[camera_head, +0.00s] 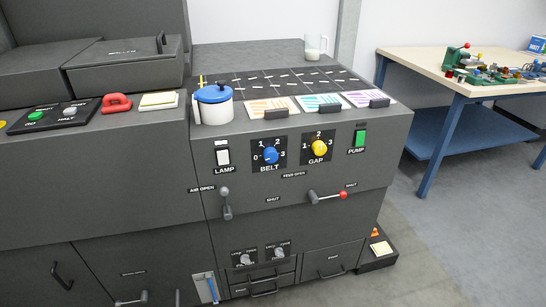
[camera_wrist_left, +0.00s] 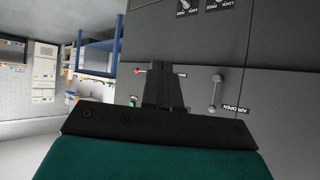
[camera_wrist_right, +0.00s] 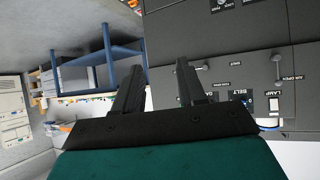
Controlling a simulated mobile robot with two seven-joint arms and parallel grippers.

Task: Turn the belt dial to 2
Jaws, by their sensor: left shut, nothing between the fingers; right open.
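The belt dial (camera_head: 271,155) is a blue knob on a black plate with numbers around it, on the upper front of the grey machine. Its pointer is too small to read surely. A yellow gap dial (camera_head: 319,148) is to its right. The belt dial's plate (camera_wrist_right: 243,97) shows upside down in the right wrist view, beyond the fingers, partly hidden. My left gripper (camera_wrist_left: 165,80) is shut and empty in the left wrist view. My right gripper (camera_wrist_right: 157,78) is open and empty, apart from the panel. Neither gripper shows in the head view.
A white lamp switch (camera_head: 223,157) is left of the belt dial, and a green pump switch (camera_head: 360,138) is right of the gap dial. A blue-lidded pot (camera_head: 213,104) stands above. A workbench (camera_head: 440,66) is at right.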

